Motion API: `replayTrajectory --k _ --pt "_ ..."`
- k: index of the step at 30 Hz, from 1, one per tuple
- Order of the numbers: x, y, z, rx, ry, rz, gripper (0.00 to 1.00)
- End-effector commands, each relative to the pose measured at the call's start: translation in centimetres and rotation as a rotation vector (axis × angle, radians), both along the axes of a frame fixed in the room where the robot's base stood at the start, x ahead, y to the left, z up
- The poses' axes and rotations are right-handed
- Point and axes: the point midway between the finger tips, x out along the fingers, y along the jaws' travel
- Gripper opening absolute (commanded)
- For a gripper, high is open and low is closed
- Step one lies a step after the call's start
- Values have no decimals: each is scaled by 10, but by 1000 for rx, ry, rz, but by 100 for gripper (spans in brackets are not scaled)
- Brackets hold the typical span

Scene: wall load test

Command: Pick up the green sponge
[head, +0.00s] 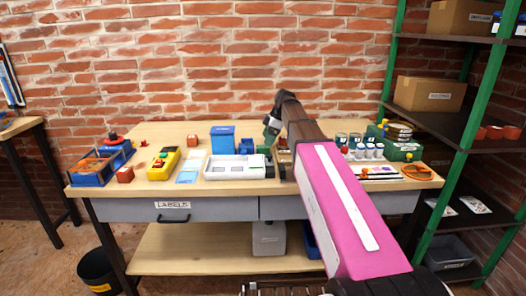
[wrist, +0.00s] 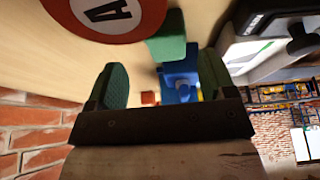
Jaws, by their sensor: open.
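In the wrist view, a plain green block (wrist: 168,36), which looks like the green sponge, lies on the wooden table top beyond my fingertips. My gripper (wrist: 162,78) is open, with its two green-padded fingers spread apart and nothing held between them. The block appears roughly in line with the gap and apart from the fingers; I cannot tell the exact distance. In the head view, my gripper (head: 271,128) is low over the middle of the workbench (head: 160,131), and my arm hides much of the area around it. I cannot make out the sponge there.
A red-rimmed disc marked A (wrist: 110,12) lies close to the green block. A blue object (wrist: 180,78) shows between my fingers, farther off. On the bench, a white tray (head: 236,172) and blue box (head: 222,138) stand left of my arm; cans (head: 341,139) stand right. A brick wall (head: 200,60) is behind.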

Motion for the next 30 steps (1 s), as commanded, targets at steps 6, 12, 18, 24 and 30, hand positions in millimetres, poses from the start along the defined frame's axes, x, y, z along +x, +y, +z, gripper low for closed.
replayTrajectory --k 6,12,18,24,30 --pt "-8 12 -19 0 2 1 77" --pt "-8 22 -41 0 1 0 77" --pt "-8 23 -44 0 -1 0 77" --pt "-8 23 -44 0 0 0 31" --pt "-8 23 -44 0 0 0 24"
